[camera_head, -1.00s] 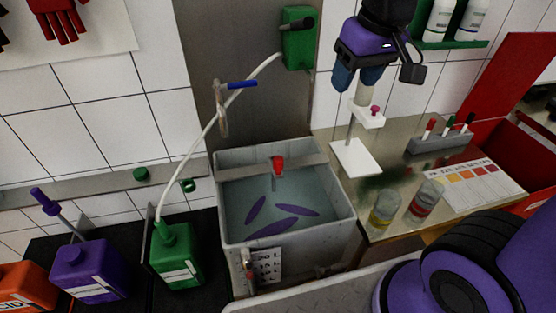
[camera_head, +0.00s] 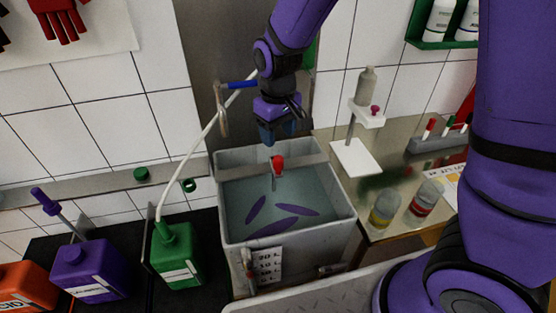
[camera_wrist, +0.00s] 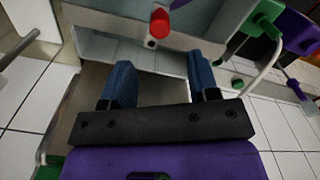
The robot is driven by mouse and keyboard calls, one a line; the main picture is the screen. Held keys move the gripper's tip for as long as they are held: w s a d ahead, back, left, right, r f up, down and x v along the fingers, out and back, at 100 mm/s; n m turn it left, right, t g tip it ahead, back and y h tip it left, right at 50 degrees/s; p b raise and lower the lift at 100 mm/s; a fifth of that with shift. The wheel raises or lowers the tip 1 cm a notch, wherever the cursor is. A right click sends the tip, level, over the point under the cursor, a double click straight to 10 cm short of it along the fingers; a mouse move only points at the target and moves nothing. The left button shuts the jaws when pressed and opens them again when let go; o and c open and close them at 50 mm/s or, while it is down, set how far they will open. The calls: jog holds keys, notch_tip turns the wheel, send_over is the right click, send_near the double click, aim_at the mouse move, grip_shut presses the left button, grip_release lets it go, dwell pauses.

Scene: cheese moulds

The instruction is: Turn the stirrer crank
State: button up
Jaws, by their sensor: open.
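The stirrer crank has a red knob (camera_head: 278,162) at the middle of the tank's back bar, above the liquid. The knob also shows in the wrist view (camera_wrist: 159,23), beyond my fingers. The grey tank (camera_head: 290,240) holds pale liquid with purple paddle shapes (camera_head: 268,227) in it. My gripper (camera_head: 280,136) hangs above the tank's back edge, fingers down, just above and behind the red knob in the picture. In the wrist view my two blue fingers (camera_wrist: 161,82) are apart with nothing between them. The gripper does not appear to touch the knob.
A blue-handled valve (camera_head: 240,86) and white hose (camera_head: 205,133) are left of my gripper. Green (camera_head: 176,255) and purple (camera_head: 92,272) canisters stand left of the tank. A white stand (camera_head: 356,157) and two beakers (camera_head: 384,208) are on the right bench.

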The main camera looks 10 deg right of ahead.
aim_at(278, 157)
notch_tip(278, 157, down, 10)
jog(key=shift+r, duration=0.2)
dwell(0.3)
grip_shut()
